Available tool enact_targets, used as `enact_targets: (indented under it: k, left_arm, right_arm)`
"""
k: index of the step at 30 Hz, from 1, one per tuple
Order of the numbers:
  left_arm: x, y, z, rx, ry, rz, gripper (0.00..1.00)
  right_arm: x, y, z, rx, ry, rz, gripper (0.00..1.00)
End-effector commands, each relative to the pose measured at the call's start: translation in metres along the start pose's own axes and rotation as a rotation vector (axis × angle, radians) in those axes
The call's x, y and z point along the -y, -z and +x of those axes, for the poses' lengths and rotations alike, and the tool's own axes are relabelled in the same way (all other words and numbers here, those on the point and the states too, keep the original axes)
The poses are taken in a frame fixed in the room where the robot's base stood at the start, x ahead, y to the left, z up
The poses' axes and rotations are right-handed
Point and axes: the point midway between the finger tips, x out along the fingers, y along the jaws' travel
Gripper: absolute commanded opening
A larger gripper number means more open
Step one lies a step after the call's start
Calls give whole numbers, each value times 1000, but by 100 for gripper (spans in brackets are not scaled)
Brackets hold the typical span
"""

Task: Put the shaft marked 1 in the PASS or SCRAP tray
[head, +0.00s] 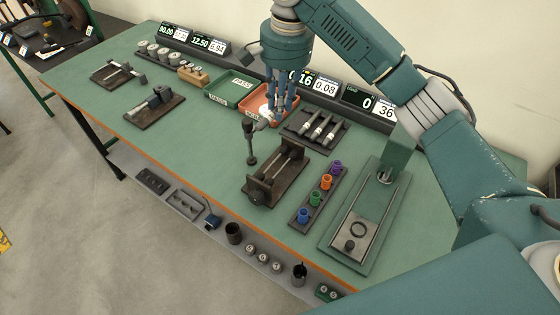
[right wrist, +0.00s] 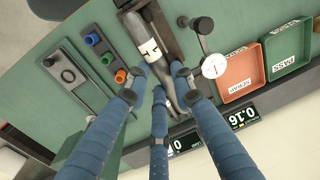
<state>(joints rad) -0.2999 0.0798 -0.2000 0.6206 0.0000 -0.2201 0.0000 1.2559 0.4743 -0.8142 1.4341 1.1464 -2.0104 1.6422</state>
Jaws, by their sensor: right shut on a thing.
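My right gripper (head: 283,102) is over the bench, in front of the orange SCRAP tray. The orange SCRAP tray (right wrist: 236,88) and the green PASS tray (right wrist: 276,73) lie side by side to the right of the held shaft in the right wrist view. In the head view the green PASS tray (head: 218,98) is left of the orange tray. My left gripper is not in view.
A dial gauge (right wrist: 214,66) on a stand (head: 250,145) is close to my gripper. A dark centre fixture (head: 262,190), a rack with several shafts (head: 330,138), coloured cups (head: 315,198) and a press (head: 350,225) stand nearby. Displays line the back. Bare bench lies front left.

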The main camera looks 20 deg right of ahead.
Motion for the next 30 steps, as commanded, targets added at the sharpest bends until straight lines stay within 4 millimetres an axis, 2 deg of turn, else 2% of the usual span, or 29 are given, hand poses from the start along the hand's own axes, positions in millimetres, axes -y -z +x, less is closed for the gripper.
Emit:
enact_targets:
  k: [6, 15, 25, 27, 30]
  left_arm:
    - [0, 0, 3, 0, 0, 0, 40]
    - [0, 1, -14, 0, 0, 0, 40]
    - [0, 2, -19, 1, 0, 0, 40]
    - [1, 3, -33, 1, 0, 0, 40]
    - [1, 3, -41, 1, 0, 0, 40]
  right_arm:
    - [-7, -2, 56, 5, -5, -1, 0]
    - [-13, -1, 125, 2, -3, -1, 0]
    - [-16, -1, 162, 1, -3, -2, 0]
    - [-16, -1, 166, 4, -3, -1, 0]
    - [-17, -1, 178, 2, -3, 0, 0]
